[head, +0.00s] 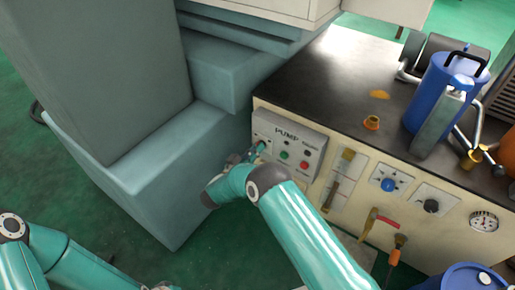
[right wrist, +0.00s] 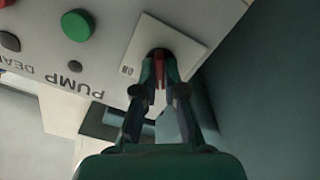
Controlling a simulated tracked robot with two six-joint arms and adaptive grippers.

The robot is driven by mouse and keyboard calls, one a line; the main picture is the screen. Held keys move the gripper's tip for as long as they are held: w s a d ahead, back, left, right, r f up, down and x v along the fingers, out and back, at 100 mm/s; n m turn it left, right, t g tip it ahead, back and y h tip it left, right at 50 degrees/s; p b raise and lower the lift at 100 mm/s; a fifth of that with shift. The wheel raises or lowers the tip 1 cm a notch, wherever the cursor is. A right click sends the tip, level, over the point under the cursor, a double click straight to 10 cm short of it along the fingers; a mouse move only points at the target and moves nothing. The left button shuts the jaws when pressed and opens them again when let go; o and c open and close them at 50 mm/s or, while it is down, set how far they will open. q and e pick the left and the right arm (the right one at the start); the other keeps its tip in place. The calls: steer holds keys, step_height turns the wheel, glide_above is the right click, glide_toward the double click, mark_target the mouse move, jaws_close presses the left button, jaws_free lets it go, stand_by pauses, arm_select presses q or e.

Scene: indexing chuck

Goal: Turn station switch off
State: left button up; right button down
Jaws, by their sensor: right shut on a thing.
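The station switch shows in the right wrist view as a red handle (right wrist: 159,72) on a white plate (right wrist: 188,42) at the end of the pump panel. My right gripper (right wrist: 161,84) is shut on this handle, with one finger on each side. The handle's strip looks upright in that view; its base is partly hidden by the fingertips. In the head view my right gripper (head: 257,152) reaches the left end of the PUMP panel (head: 291,131), where the switch itself is mostly hidden. My left arm shows at the lower left, but its gripper is not visible.
The panel carries a green button (head: 284,155) and a red button (head: 304,165) close to my right gripper. A large teal machine body (head: 165,165) stands just left. A blue knob (head: 388,185), a red-handled valve (head: 383,219) and a gauge (head: 484,222) lie right.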

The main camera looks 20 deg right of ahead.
steer(key=shift+w+a, duration=0.15)
steer(key=shift+a, duration=0.1)
steer(key=c, duration=1.3)
jaws_free()
steer(key=shift+o, duration=0.2)
steer(key=shift+d, duration=0.1)
steer(key=v, duration=1.2)
steer(key=shift+f, duration=0.1)
